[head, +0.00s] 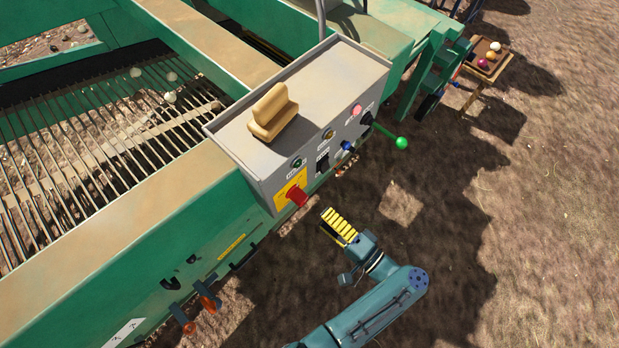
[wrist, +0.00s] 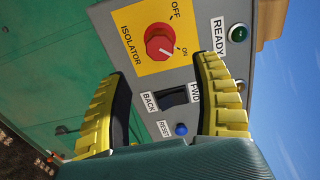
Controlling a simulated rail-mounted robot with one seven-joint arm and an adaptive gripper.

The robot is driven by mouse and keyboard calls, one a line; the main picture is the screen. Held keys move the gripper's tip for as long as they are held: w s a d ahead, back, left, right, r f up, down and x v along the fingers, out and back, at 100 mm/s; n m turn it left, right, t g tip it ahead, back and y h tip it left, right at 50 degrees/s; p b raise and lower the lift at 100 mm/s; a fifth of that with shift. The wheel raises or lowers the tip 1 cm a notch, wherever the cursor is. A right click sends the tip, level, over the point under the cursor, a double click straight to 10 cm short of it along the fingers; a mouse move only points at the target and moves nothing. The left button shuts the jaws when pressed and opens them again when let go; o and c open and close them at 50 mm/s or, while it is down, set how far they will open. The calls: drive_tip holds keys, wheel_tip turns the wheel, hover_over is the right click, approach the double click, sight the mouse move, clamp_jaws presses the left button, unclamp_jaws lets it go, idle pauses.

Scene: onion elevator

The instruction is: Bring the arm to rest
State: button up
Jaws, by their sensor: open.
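My gripper (head: 338,226) is over the bare ground, just in front of the grey control box (head: 318,95) and below its red isolator knob (head: 297,196). In the wrist view my gripper (wrist: 162,72) has its two yellow fingers spread wide, with nothing between them. The red isolator knob (wrist: 160,42) shows beyond the fingertips on its yellow plate, and its pale mark points towards ON. The fingers appear apart from the panel. The black FWD/BACK switch (wrist: 173,95) and the blue reset button (wrist: 181,129) also show between the fingers.
The green machine frame (head: 150,235) runs along the left, with orange-tipped levers (head: 207,300) low on its side. A green-knobbed lever (head: 401,143) juts from the box's right end. Open ground lies to the right.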

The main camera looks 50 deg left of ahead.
drive_tip(key=d, duration=0.3)
drive_tip(key=shift+w, duration=0.1)
idle(0.4)
